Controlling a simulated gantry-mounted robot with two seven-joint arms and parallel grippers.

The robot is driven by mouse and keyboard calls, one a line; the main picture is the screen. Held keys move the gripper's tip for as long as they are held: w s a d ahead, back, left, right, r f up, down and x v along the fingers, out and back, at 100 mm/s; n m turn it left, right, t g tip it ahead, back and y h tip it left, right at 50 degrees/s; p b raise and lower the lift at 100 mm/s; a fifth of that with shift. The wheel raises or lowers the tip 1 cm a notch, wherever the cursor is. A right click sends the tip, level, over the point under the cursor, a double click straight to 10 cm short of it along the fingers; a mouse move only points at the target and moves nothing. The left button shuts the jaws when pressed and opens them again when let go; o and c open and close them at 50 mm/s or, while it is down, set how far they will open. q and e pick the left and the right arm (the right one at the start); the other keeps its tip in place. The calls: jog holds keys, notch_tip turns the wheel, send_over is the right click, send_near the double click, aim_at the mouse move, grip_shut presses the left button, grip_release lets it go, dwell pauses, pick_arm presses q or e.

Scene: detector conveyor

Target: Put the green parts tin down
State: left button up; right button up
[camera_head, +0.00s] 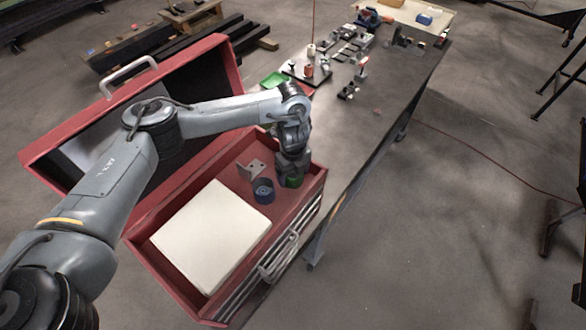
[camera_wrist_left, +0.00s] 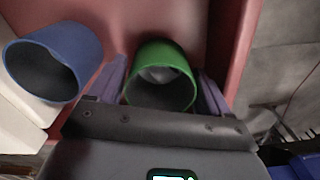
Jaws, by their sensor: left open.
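The green parts tin (camera_wrist_left: 162,76) stands inside the red toolbox, in a corner by its wall. In the head view only part of the green tin (camera_head: 293,181) shows below my left gripper (camera_head: 288,172). In the left wrist view my left gripper (camera_wrist_left: 165,88) is open, with one purple finger on each side of the green tin. The tin's mouth faces the camera and something pale shows inside. I cannot tell whether the fingers touch it. My right gripper is not in view.
A blue tin (camera_head: 263,190) stands close beside the green one, near a grey metal bracket (camera_head: 251,169). A white box (camera_head: 211,236) fills the front of the red toolbox (camera_head: 172,198). The lid (camera_head: 60,143) is open. Parts lie on the bench (camera_head: 372,112) beyond.

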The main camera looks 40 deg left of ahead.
pick_arm(q)
notch_tip(320, 180, up, 12)
jog(key=p, duration=0.1)
jog(key=shift+r, duration=0.15)
dwell(0.4)
dwell(0.4)
